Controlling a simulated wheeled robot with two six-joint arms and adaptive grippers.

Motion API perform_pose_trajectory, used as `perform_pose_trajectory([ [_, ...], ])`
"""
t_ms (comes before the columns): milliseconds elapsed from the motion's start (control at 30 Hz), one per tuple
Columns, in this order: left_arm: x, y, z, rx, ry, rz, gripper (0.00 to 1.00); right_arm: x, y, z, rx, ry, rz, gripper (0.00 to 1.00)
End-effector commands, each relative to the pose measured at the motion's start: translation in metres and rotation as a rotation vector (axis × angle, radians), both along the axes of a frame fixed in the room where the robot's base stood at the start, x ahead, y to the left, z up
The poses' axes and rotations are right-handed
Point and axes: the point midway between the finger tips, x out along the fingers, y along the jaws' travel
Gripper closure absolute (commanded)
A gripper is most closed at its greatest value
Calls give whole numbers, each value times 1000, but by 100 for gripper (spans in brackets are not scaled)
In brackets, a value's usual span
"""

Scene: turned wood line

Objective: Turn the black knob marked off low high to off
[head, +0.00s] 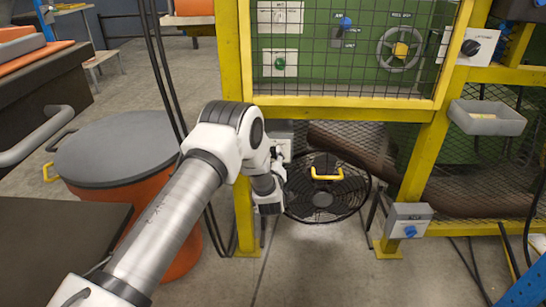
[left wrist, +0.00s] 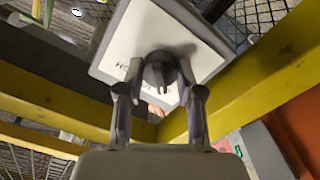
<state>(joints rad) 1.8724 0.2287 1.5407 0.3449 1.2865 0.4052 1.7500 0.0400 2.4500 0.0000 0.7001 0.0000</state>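In the left wrist view a dark knob (left wrist: 160,75) sits on a pale square plate (left wrist: 128,42). Dark lettering beside the knob is upside down and only partly readable. My left gripper (left wrist: 160,97) is open, with one finger on each side of the knob; gaps show between the fingers and the knob. In the head view my left gripper (head: 281,158) is by the yellow post, just below the pale plate (head: 283,134); the knob is hidden there. Another black knob (head: 470,47) is on a white box at the upper right. My right gripper is not in view.
A yellow frame (head: 335,107) with mesh stands ahead. A black fan (head: 323,197) is on the floor right of the gripper. A blue-knobbed grey box (head: 409,220) and a grey bin (head: 488,118) are at the right. An orange drum (head: 115,150) with a grey lid stands left.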

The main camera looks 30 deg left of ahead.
Motion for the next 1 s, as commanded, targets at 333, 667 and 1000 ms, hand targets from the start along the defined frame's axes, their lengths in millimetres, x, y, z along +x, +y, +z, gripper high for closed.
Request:
perform_pose_trajectory([
  [333,0,0,0,0,1,-1,39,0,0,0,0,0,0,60],
  [667,-40,-26,-1,-1,5,-2,39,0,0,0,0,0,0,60],
  [1000,-99,-62,-1,0,3,-2,39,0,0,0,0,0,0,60],
])
